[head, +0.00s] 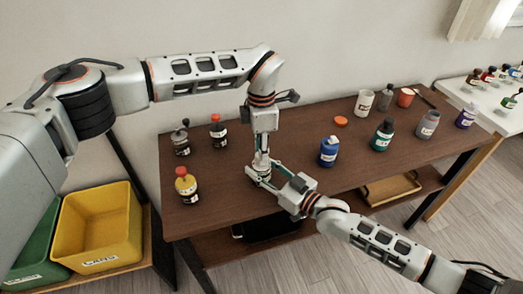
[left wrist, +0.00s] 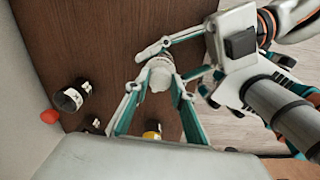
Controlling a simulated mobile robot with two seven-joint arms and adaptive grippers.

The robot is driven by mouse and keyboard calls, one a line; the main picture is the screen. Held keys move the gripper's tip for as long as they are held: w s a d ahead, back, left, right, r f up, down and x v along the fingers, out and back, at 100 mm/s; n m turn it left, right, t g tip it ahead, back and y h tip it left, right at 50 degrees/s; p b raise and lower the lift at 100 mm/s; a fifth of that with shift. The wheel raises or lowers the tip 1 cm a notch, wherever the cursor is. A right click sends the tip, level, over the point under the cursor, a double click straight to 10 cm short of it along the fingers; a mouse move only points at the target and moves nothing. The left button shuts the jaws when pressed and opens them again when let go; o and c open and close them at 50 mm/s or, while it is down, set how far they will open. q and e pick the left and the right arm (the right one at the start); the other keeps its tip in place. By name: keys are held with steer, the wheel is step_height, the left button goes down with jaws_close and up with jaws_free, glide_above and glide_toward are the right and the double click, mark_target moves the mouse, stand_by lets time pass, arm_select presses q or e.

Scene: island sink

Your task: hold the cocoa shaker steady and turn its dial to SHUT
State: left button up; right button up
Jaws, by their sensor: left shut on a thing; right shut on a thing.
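The cocoa shaker (left wrist: 159,76) is a small pale piece between the fingers in the left wrist view; in the head view my grippers mostly hide it. My left gripper (head: 261,163) points down from above and is shut on it. My right gripper (head: 262,178) reaches in from the lower right and is shut on the same shaker, its fingers crossing just beyond my left fingertips in the wrist view. The dial's marks and setting cannot be read.
The brown table (head: 310,125) also holds a yellow bottle with a red cap (head: 187,186), dark jars at the left, a blue bottle (head: 328,151), a green bottle (head: 382,135) and an orange lid (head: 340,121). A yellow bin (head: 98,225) stands at the left.

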arm_select(q)
steer(key=n, duration=1.2)
steer(key=shift+n, duration=0.3)
steer(key=n, duration=0.4)
steer(key=shift+n, duration=0.3)
steer(key=shift+a+n, duration=0.1)
steer(key=shift+n, duration=1.9)
steer(key=o, duration=1.1)
